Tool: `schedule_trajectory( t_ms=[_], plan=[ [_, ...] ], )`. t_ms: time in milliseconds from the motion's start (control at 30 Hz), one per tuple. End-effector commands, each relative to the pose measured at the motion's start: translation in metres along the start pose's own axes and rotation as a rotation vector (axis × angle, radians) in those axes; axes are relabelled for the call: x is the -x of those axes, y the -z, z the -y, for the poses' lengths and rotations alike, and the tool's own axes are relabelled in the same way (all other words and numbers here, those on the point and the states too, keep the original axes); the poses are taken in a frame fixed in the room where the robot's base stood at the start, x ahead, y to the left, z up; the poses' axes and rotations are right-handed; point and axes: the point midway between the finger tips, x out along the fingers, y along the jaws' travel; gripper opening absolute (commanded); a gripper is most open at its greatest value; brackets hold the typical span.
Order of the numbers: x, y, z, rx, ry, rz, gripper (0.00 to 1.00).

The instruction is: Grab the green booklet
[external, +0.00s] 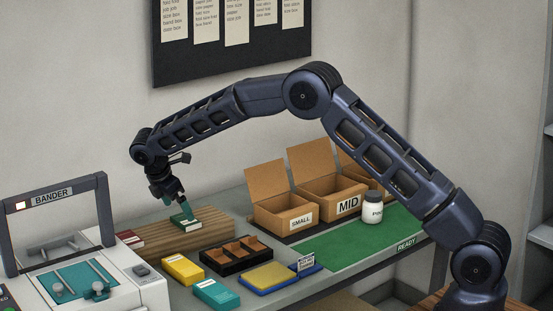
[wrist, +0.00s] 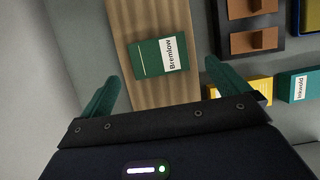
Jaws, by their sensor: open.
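The green booklet (wrist: 151,59) lies on a ribbed wooden board and carries a white label reading "Bremlow" in the wrist view. In the external view the green booklet (external: 185,222) is on the wooden board, just below my gripper (external: 173,203). My gripper (wrist: 164,88) is open, with its two green-tipped fingers apart on either side of the booklet's near end in the wrist view. Nothing is held between the fingers. I cannot tell exactly how far above the booklet the fingertips are.
The wooden board (external: 150,239) has a dark red booklet (external: 130,238) at its left. A yellow box (external: 183,269), a teal box (external: 216,294) and a black divided tray (external: 212,262) stand nearby. The bander machine (external: 130,292) is at left, and cardboard boxes (external: 285,215) are behind right.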

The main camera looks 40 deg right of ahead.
Motion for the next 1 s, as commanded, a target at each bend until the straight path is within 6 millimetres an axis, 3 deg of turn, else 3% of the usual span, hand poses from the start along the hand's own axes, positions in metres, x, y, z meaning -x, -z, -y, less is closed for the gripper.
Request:
schedule_trajectory(
  t_ms=[300,533,767,1000],
  plan=[
    [-0.039,-0.001,-0.001,0.0,0.001,0.0,1.0],
    [-0.041,-0.001,-0.001,0.0,0.0,0.0,1.0],
    [-0.041,-0.001,-0.001,0.0,0.0,0.0,0.57],
    [-0.041,-0.001,-0.001,0.0,0.0,0.0,0.54]
  ],
)
